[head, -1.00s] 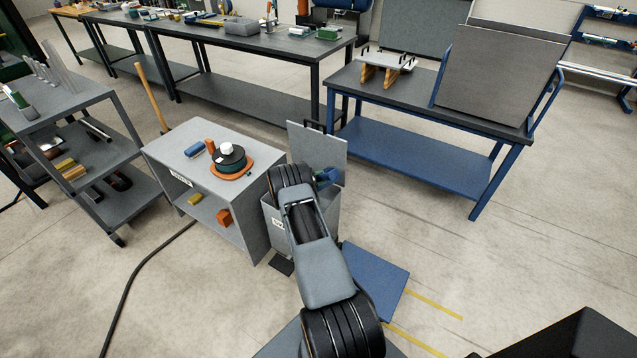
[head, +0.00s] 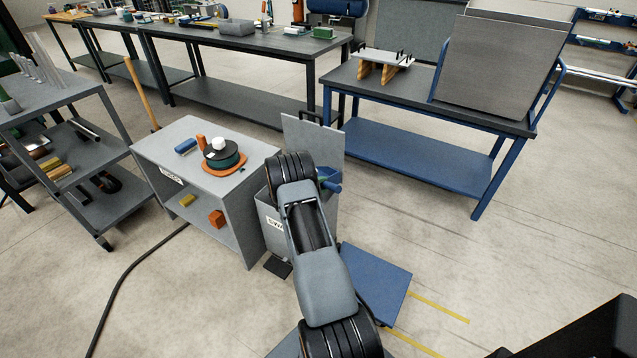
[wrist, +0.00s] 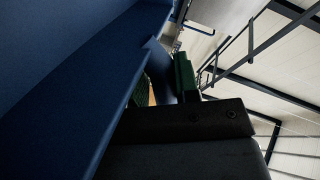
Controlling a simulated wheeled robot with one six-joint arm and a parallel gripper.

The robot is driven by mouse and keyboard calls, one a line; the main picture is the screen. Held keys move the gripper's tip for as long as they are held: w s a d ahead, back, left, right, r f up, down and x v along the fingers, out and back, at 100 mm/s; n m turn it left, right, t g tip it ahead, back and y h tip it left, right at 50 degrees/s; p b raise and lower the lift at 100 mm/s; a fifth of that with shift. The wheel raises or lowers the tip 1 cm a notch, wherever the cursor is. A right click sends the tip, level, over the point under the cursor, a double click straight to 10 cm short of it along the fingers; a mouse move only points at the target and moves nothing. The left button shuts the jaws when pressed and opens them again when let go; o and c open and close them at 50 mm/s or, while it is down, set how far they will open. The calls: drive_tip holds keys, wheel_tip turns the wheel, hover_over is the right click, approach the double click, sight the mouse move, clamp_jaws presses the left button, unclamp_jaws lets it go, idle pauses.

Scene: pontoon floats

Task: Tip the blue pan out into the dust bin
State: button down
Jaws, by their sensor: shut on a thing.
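The dust bin (head: 271,226) is a grey box with a white label beginning "SW". Its lid (head: 300,133) stands upright at the back. The blue pan (head: 332,184) shows only as a small piece beside my wrist, over the bin's right side. In the wrist view the blue pan (wrist: 75,75) fills the left, large and steeply slanted. My gripper (wrist: 185,120) is dark and shut on the pan. In the head view my arm hides the fingers and most of the bin's mouth. I cannot see what is in the pan or the bin.
A grey shelf unit (head: 183,143) stands close left of the bin, with an orange and green round item (head: 222,160) on top. A blue-legged workbench (head: 415,98) is behind right. A blue plate (head: 376,281) lies right of my arm.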

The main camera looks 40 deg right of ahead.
sight(327, 188)
drive_tip(key=shift+s+a+r+m+t, duration=0.1)
drive_tip(key=shift+s+r+m+t, duration=0.1)
drive_tip(key=shift+s+m, duration=0.25)
drive_tip(key=shift+s+r+m+t, duration=0.1)
drive_tip(key=shift+s+m+t, duration=0.1)
drive_tip(key=shift+s+m, duration=0.25)
drive_tip(key=shift+r+p, duration=1)
drive_tip(key=shift+r, duration=0.05)
drive_tip(key=shift+s+a+f+m, duration=0.2)
drive_tip(key=shift+s+a, duration=0.1)
drive_tip(key=shift+s, duration=0.25)
drive_tip(key=shift+s+a+f+m, duration=0.1)
drive_tip(key=shift+s+a+f, duration=0.15)
drive_tip(key=shift+s, duration=0.3)
drive_tip(key=w+a+r+n+t+y+p, duration=0.1)
drive_tip(key=a+r+n+t+p, duration=0.2)
drive_tip(key=a, duration=1)
drive_tip(key=w+a+r+n+t+y+p, duration=0.1)
drive_tip(key=a+r+n+t+p, duration=0.2)
drive_tip(key=a, duration=0.9)
drive_tip(key=w+a+r+n+t+y+p, duration=0.1)
drive_tip(key=a+r+n+t+p, duration=0.2)
drive_tip(key=a+r, duration=0.5)
drive_tip(key=a+t, duration=0.1)
drive_tip(key=a, duration=0.4)
drive_tip(key=shift+w+a, duration=0.3)
drive_tip(key=shift+w, duration=0.05)
